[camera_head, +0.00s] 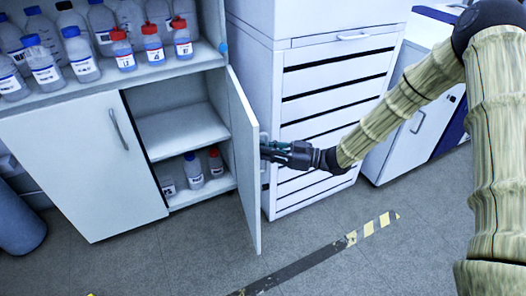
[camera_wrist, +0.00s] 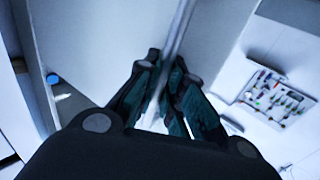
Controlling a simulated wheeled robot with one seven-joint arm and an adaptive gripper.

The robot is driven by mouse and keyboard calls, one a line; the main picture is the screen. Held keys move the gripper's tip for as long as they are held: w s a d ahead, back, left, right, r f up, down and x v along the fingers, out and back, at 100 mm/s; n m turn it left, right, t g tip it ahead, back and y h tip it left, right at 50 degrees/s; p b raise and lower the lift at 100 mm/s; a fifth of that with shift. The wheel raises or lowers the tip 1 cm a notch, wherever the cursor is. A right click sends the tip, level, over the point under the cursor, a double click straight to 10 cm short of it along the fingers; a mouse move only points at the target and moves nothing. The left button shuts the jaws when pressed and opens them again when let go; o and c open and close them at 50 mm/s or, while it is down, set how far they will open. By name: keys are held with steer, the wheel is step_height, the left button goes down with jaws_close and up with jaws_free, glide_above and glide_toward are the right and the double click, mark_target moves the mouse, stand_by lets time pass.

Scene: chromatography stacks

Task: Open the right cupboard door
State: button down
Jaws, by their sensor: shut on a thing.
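The right cupboard door (camera_head: 243,160) stands swung well out from the white cupboard, seen nearly edge-on in the head view. Its open compartment (camera_head: 185,130) shows a shelf and several bottles at the bottom. My gripper (camera_head: 268,150) is at the outer face of this door, about mid-height. In the wrist view my gripper (camera_wrist: 165,95) has its dark fingers closed around a thin pale bar, which looks like the door's handle (camera_wrist: 184,30). The handle is mostly hidden by the fingers in the head view. The left cupboard door (camera_head: 88,165) is closed, with a curved handle.
A white drawer cabinet (camera_head: 335,90) stands close on the right, behind my gripper and the open door. Several bottles with blue and red caps stand on the shelf above the doors. The grey floor (camera_head: 330,235) in front is clear, with a striped tape line.

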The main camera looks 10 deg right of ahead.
steer(key=shift+w+r, duration=0.1)
steer(key=shift+w, duration=0.05)
steer(key=c, duration=1.8)
jaws_free()
steer(key=v, duration=1.2)
